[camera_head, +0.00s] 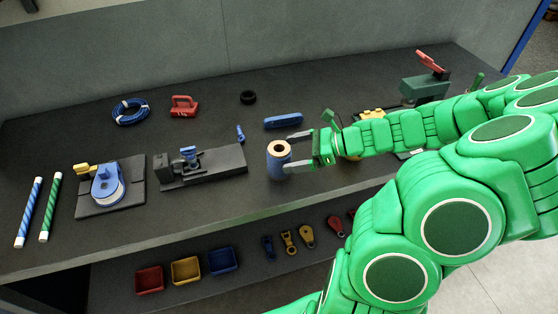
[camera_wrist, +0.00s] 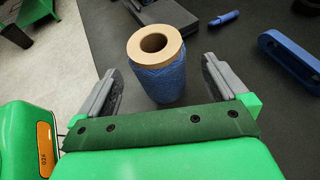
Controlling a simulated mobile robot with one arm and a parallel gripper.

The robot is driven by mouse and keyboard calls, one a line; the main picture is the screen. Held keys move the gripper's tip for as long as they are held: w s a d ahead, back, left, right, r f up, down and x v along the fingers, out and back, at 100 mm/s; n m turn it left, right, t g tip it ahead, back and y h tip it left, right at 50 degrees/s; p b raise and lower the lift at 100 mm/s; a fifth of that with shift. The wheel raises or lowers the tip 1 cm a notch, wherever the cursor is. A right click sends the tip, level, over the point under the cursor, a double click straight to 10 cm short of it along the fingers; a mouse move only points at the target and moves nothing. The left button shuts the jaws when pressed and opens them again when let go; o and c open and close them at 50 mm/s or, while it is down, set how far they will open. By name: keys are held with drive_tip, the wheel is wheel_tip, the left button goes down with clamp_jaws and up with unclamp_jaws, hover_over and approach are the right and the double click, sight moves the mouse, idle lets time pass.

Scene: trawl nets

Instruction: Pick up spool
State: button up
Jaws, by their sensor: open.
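The spool (camera_head: 278,166) is an upright cylinder of blue cord with a tan ring-shaped top and a dark centre hole. It stands on the dark upper bench near its front edge. It also shows upright in the wrist view (camera_wrist: 160,82), ahead of and roughly between the fingers. My gripper (camera_head: 303,150) is open, with its grey fingers just to the right of the spool in the head view. In the wrist view my gripper (camera_wrist: 165,88) has one finger on each side of the spool's near part. I cannot tell whether either finger touches it.
A blue link bar (camera_head: 283,121) lies behind the spool. A dark vise-like fixture (camera_head: 215,168) stands to its left. A small blue pin (camera_head: 240,133) lies between them. Red, yellow and blue bins (camera_head: 186,270) sit on the lower shelf. Bare bench surrounds the spool.

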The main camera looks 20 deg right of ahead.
sight(279, 157)
drive_tip(key=x, duration=0.5)
drive_tip(key=shift+s+f, duration=0.1)
drive_tip(key=shift+s, duration=0.05)
drive_tip(key=shift+d, duration=0.1)
drive_tip(key=c, duration=1.2)
